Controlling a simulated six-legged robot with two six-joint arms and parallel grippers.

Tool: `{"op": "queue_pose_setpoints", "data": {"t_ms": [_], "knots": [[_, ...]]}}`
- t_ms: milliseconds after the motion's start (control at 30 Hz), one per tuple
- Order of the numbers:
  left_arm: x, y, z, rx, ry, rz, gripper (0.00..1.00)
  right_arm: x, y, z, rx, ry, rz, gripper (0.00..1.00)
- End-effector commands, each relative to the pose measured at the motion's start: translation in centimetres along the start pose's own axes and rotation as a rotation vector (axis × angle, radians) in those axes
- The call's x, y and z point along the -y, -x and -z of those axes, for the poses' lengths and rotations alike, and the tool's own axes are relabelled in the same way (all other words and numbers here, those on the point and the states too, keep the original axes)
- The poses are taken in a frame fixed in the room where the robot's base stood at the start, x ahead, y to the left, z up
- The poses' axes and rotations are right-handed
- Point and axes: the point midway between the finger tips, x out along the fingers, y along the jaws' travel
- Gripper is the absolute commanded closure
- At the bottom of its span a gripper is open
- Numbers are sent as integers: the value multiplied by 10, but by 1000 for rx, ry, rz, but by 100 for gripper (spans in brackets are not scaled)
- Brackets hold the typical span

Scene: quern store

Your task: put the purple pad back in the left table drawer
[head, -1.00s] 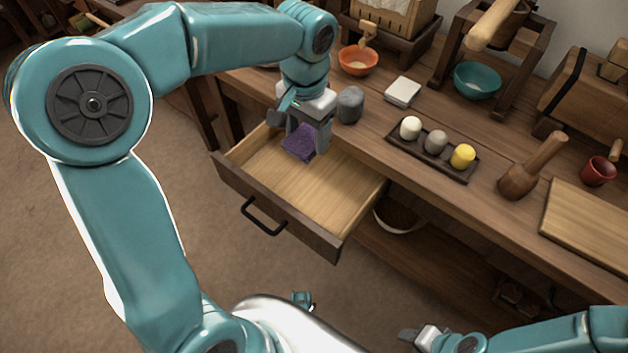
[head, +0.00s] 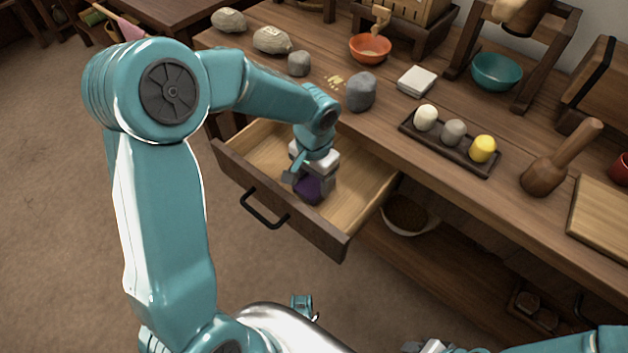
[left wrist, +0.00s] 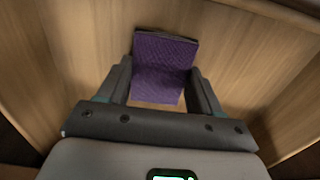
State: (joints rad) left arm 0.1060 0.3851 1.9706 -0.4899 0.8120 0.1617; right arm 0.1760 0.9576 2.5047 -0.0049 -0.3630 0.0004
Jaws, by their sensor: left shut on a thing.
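The purple pad (head: 307,191) is inside the open left table drawer (head: 350,222). My left gripper (head: 311,187) reaches down into the drawer and is shut on the pad. In the left wrist view the pad (left wrist: 162,62) stands between the two dark fingers (left wrist: 162,92), over the drawer's bare wooden floor (left wrist: 80,45). The pad is low in the drawer; I cannot tell whether it touches the floor. Part of it is hidden behind the gripper in the head view. My right gripper (head: 424,347) is barely visible at the bottom edge; its fingers are cut off.
On the tabletop (head: 375,125) near the drawer stand a grey stone (head: 361,92), an orange bowl (head: 370,48), a white block (head: 417,81) and a dark tray (head: 440,142) with three small items. A bowl of grain (head: 408,215) sits below, right of the drawer.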

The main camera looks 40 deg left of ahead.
Motion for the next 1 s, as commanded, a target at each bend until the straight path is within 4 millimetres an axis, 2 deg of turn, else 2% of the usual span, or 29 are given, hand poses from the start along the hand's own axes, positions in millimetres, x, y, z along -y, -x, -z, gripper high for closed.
{"op": "queue_pose_setpoints", "data": {"t_ms": [367,400,467,767,867,1000], "knots": [[0,-5,0,-1,0,0,64,-1,-4,0,0,0,0,57],[0,-3,0,-1,0,1,25,-1,-2,0,0,0,0,57],[0,-3,0,-1,0,1,10,-1,-2,0,0,0,0,57],[0,-1,0,-1,0,0,10,0,0,0,0,0,0,57],[0,10,1,-3,0,1,10,2,5,0,0,0,0,57],[0,41,1,-5,-1,1,10,6,16,0,0,0,0,57]]}}
